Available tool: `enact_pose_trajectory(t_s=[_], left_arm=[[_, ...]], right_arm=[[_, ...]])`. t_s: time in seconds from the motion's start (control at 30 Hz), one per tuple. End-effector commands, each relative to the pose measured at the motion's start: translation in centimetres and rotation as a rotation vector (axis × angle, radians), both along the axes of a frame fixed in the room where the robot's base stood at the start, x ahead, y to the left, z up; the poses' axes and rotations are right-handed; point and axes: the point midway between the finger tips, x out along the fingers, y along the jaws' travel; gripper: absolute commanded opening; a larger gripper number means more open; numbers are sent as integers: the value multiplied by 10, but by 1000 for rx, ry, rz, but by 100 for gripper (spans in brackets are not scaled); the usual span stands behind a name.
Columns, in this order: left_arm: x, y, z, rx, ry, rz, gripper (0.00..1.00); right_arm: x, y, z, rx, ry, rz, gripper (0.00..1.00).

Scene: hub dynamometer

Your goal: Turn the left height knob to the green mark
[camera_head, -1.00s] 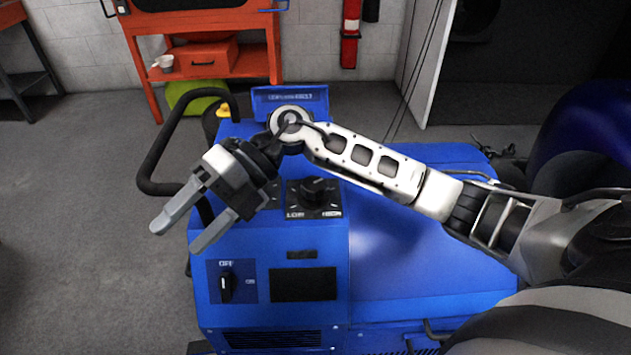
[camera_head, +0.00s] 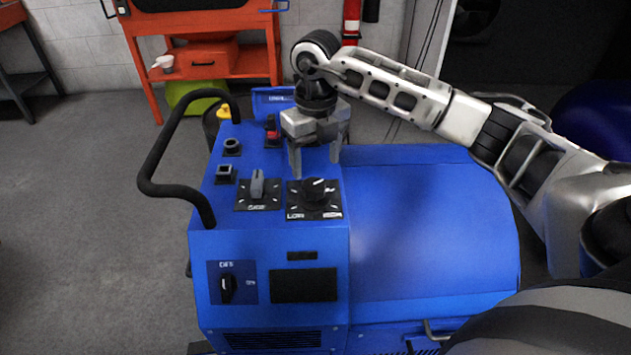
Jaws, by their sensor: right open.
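On top of the blue machine, a round black knob (camera_head: 317,190) sits on a black dial plate marked LOW at its lower left. To its left, a grey lever-shaped knob (camera_head: 257,184) stands on a second black plate; its label is too blurred to read. I cannot tell for certain which one is the left height knob, and no green mark is discernible. My right gripper (camera_head: 315,167) points down, open and empty, just behind the round knob in the picture. It appears apart from that knob. My left gripper is not in view.
The blue machine (camera_head: 430,240) has a black bar handle (camera_head: 160,187) on its left. Several small switches, one red (camera_head: 272,130), sit behind the knobs. A rotary OFF switch (camera_head: 226,287) is on the front panel. An orange workbench (camera_head: 205,60) stands behind; the left floor is clear.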

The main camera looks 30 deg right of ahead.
Motion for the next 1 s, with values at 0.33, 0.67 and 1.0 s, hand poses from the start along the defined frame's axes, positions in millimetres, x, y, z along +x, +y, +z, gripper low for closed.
enact_pose_trajectory(t_s=[0.33, 0.67, 1.0], left_arm=[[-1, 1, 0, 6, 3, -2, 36], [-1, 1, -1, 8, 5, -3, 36], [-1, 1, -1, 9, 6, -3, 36]], right_arm=[[0, 1, -58, 1, 2, 1, 66], [0, 1, -67, 1, 0, 2, 66], [0, 1, -67, 2, 0, 2, 21]])
